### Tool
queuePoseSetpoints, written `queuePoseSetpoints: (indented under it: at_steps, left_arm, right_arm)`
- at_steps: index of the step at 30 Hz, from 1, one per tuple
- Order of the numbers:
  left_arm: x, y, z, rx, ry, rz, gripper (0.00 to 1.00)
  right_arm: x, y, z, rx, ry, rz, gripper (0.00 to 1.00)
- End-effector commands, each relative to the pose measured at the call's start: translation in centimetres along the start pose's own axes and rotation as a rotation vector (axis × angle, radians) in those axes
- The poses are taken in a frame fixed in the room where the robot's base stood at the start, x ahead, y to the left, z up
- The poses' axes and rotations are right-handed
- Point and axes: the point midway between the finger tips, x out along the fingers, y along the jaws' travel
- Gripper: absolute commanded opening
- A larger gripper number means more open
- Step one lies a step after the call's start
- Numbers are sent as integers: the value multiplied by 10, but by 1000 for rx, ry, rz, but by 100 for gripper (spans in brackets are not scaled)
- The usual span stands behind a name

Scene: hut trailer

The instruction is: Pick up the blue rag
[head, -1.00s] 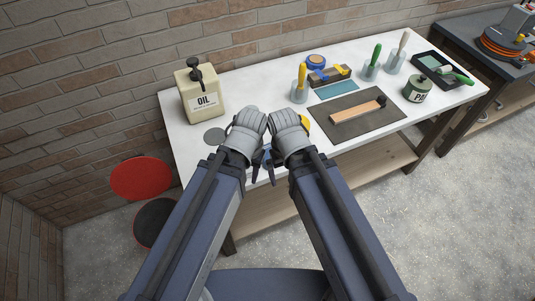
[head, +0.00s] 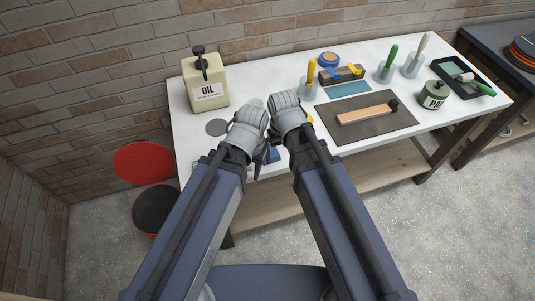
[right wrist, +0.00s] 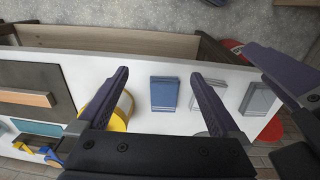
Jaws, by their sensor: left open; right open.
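The blue rag (right wrist: 165,94) lies folded flat on the white table near its front edge. In the head view only a small blue patch of it (head: 274,154) seems to show between my wrists. My right gripper (right wrist: 158,75) is open and empty, its two fingers on either side of the rag in the right wrist view. I cannot tell its height over the table. My left gripper (head: 258,156) is mostly hidden behind its wrist in the head view. Its dark fingers also show at the right of the right wrist view, apart and empty.
Grey folded rags (right wrist: 258,100) lie beside the blue one. A yellow-rimmed roll (right wrist: 122,108) is on its other side.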

Motion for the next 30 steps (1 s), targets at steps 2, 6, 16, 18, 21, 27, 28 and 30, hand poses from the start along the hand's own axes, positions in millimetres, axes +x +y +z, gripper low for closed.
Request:
queuePoseSetpoints:
  at_steps: [2,6,16,18,21,27,28,30]
  left_arm:
    - [15,0,-1,1,0,-5,45]
    - [29,-1,-2,2,0,-13,45]
    - [39,-2,-2,3,0,-21,45]
    - [41,-1,-2,3,0,-21,45]
    - [49,-1,-3,3,0,-21,45]
    - [66,0,-4,2,0,-21,45]
    - [66,1,-4,2,0,-21,45]
    - [66,0,-4,2,0,-21,45]
  right_arm:
    - [16,-3,-25,-13,27,-13,100]
    - [30,-8,-59,-36,76,-36,100]
    - [39,-12,-92,-59,130,-59,100]
    - [41,-12,-92,-59,130,-59,100]
    - [48,-12,-92,-59,130,-58,100]
    - [66,-14,-95,-58,129,-58,100]
    - [66,-14,-95,-58,129,-58,100]
    - [65,-14,-95,-58,129,-58,100]
